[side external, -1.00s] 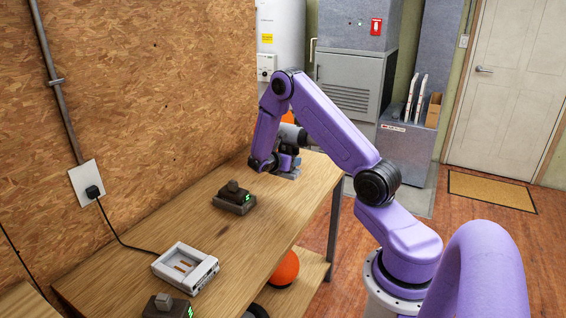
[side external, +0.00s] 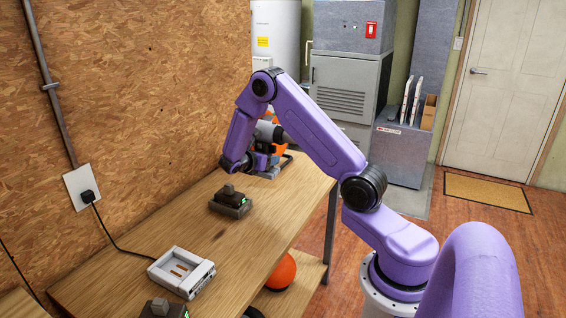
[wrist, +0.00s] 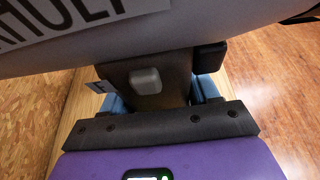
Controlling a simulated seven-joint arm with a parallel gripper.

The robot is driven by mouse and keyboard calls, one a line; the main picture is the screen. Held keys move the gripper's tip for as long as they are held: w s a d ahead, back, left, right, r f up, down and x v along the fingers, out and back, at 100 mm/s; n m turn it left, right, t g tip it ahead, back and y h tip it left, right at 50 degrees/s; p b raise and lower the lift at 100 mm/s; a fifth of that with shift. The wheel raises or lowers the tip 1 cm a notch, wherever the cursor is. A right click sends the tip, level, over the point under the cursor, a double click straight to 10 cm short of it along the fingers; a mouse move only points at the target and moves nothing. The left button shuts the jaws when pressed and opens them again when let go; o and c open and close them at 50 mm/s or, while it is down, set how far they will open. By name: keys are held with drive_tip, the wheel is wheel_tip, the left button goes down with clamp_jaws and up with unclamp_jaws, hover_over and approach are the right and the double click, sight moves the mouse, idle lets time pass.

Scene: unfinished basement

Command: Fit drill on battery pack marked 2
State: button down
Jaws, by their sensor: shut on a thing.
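My gripper (side external: 256,165) is shut on the drill (side external: 268,133), above the far part of the bench. In the wrist view, the fingers sit around the dark handle of the drill (wrist: 146,82), under its grey body with large dark lettering. One dark battery pack (side external: 230,203) stands upright on the bench, nearer the camera than my gripper and apart from the drill. A second battery pack (side external: 160,310) is cut off by the bottom edge.
A pale charger (side external: 182,272) with an empty bay lies between the packs, its cord running to a wall outlet (side external: 85,190). The chipboard wall borders the bench (side external: 215,255) on the left. An orange ball (side external: 281,271) rests on the lower shelf.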

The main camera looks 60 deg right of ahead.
drive_tip(key=w+a+r, duration=0.2)
drive_tip(key=w+a, duration=0.4)
drive_tip(key=w, duration=0.5)
drive_tip(key=shift+f, duration=2.5)
drive_tip(key=shift+f, duration=2.05)
idle(2.3)
